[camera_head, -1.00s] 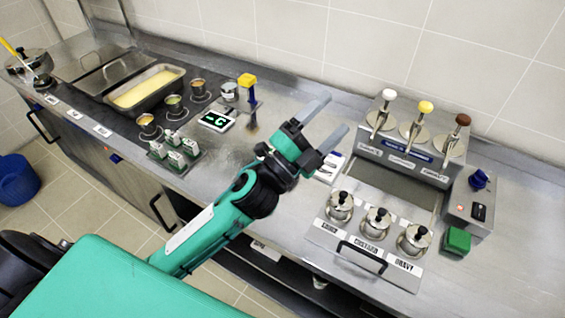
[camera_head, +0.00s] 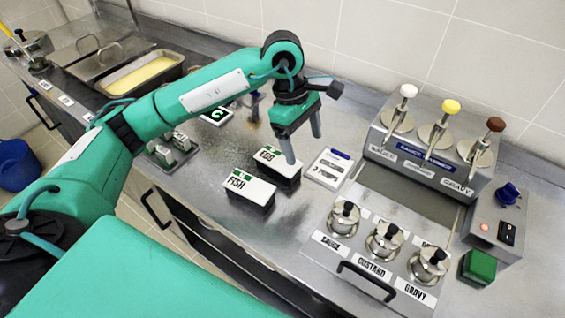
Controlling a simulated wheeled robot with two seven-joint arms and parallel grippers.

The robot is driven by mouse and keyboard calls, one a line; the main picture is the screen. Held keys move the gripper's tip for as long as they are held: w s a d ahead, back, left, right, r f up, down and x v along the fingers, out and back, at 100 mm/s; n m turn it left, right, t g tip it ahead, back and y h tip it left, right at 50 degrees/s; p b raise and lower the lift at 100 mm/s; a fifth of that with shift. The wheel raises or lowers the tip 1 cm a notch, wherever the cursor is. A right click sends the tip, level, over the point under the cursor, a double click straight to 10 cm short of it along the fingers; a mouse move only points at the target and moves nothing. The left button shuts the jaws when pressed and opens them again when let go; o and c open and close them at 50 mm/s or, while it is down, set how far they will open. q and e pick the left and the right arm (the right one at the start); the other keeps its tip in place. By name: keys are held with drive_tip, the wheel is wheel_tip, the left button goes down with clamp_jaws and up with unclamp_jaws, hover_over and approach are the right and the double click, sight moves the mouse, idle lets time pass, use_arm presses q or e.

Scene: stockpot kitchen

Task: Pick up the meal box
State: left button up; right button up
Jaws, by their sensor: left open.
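Two meal boxes with black bodies and white labelled lids stand on the steel counter. The FISH box (camera_head: 250,188) is nearer the front edge, and the EGG box (camera_head: 277,164) stands just behind it to the right. My left gripper (camera_head: 303,143) is open and points down. My right gripper is not in view.
A white card with a blue top (camera_head: 329,169) lies right of the EGG box. Farther right are a pump dispenser (camera_head: 430,150), lidded pots (camera_head: 385,241) and a green block (camera_head: 478,267). Small green-and-white boxes (camera_head: 172,149) stand left. Counter in front of FISH is narrow.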

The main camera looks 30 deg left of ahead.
sight(278, 159)
use_arm(q)
drive_tip(key=w+a+r+y, duration=0.1)
drive_tip(key=w+a+y, duration=0.15)
drive_tip(key=a, duration=0.35)
drive_tip(key=shift+y, duration=0.35)
drive_tip(key=f, duration=0.5)
drive_tip(key=f+p, duration=0.1)
drive_tip(key=f, duration=0.2)
drive_tip(key=shift+s+a+f, duration=0.1)
drive_tip(key=shift+s+a, duration=0.05)
drive_tip(key=shift+a, duration=0.15)
drive_tip(key=f, duration=0.1)
drive_tip(key=f+p, duration=0.1)
drive_tip(key=f, duration=0.2)
drive_tip(key=shift+s+a+f+p, duration=0.25)
drive_tip(key=shift+p, duration=0.1)
drive_tip(key=shift+f, duration=0.35)
drive_tip(key=c, duration=1.1)
drive_tip(key=shift+c, duration=0.8)
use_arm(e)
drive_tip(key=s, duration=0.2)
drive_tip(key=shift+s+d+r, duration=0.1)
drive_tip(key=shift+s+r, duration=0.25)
use_arm(q)
drive_tip(key=shift+r, duration=0.1)
